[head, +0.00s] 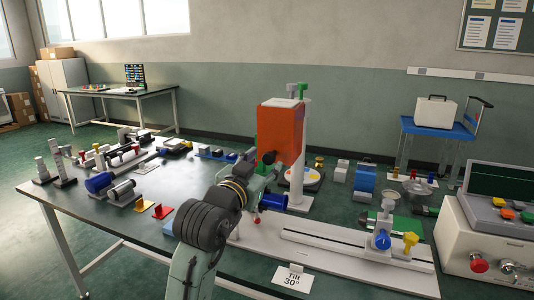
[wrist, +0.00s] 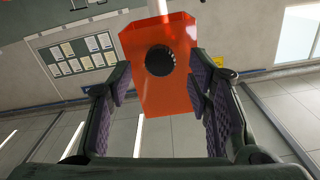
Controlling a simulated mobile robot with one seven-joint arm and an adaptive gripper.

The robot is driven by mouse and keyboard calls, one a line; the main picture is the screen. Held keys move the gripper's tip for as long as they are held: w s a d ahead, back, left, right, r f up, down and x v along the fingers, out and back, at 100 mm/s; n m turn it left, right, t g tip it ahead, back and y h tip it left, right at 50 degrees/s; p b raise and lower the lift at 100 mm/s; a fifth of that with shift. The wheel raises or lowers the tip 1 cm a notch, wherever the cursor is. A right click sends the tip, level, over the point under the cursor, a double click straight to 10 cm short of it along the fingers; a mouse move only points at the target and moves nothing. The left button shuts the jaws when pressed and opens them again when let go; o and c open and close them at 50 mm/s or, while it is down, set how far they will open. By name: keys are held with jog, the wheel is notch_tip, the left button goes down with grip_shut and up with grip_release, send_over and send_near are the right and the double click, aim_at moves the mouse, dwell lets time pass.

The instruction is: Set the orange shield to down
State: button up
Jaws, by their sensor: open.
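The orange shield (head: 281,128) is an upright box-like cover on a white column in the middle of the table. In the wrist view the orange shield (wrist: 141,98) fills the gap between my fingers, with a round black knob (wrist: 160,60) on its face. My gripper (wrist: 159,75) is open, one finger to each side of the shield's lower part and knob, with nothing clamped. In the head view my gripper (head: 268,168) is at the shield's lower front, partly hidden by my arm.
A white rail (head: 340,247) with blue and yellow knobs runs to the right. A control box (head: 492,238) stands at right. Many small fixtures crowd the table's left (head: 100,185).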

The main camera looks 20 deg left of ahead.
aim_at(268, 159)
jog(key=shift+w+p, duration=0.35)
jog(key=shift+w, duration=1.3)
grip_shut()
